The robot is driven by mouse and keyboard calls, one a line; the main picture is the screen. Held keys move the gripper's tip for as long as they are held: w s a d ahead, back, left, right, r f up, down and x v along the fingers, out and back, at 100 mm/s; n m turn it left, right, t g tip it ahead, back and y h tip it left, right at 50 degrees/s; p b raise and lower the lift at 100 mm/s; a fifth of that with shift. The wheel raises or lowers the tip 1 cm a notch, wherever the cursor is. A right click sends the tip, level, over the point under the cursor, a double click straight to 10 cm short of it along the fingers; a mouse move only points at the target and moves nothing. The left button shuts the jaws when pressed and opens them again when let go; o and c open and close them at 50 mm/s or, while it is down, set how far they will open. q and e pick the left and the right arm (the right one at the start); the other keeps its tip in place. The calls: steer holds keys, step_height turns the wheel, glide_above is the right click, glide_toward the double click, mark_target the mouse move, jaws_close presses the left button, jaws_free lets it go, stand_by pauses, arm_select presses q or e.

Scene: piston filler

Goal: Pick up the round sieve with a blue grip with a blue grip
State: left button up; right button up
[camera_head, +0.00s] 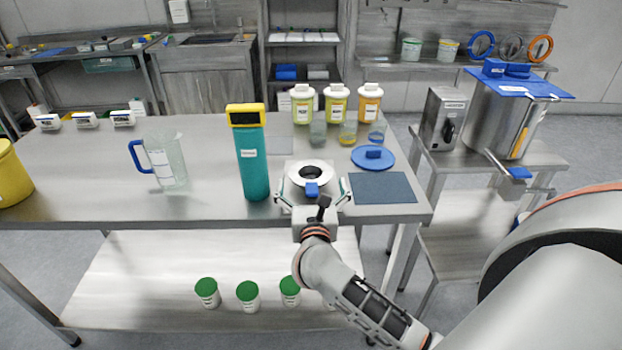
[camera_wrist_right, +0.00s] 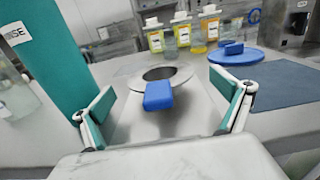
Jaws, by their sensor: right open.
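The round sieve (camera_head: 311,173) sits on the steel table near its front edge, with its blue grip (camera_head: 312,189) pointing toward me. It has a wide pale rim around a dark opening. In the right wrist view the sieve rim (camera_wrist_right: 181,78) and its blue grip (camera_wrist_right: 158,95) lie straight ahead. My right gripper (camera_head: 313,193) is open, with one finger on each side of the blue grip and a clear gap to it. In the right wrist view the open fingers (camera_wrist_right: 164,110) show at left and right. My left gripper is not in view.
A teal container with a yellow top (camera_head: 251,150) stands close left of my right gripper. A dark mat (camera_head: 384,187) and a blue lid (camera_head: 373,158) lie to the right. Several labelled jars (camera_head: 337,104) stand behind. A clear jug (camera_head: 164,160) stands farther left.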

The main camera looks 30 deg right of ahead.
mark_target(311, 174)
steer(key=x, duration=0.3)
steer(key=shift+w+d+r, duration=0.1)
steer(key=shift+w+r, duration=0.05)
steer(key=shift+w, duration=0.15)
steer(key=c, duration=1)
steer(key=shift+r, duration=0.1)
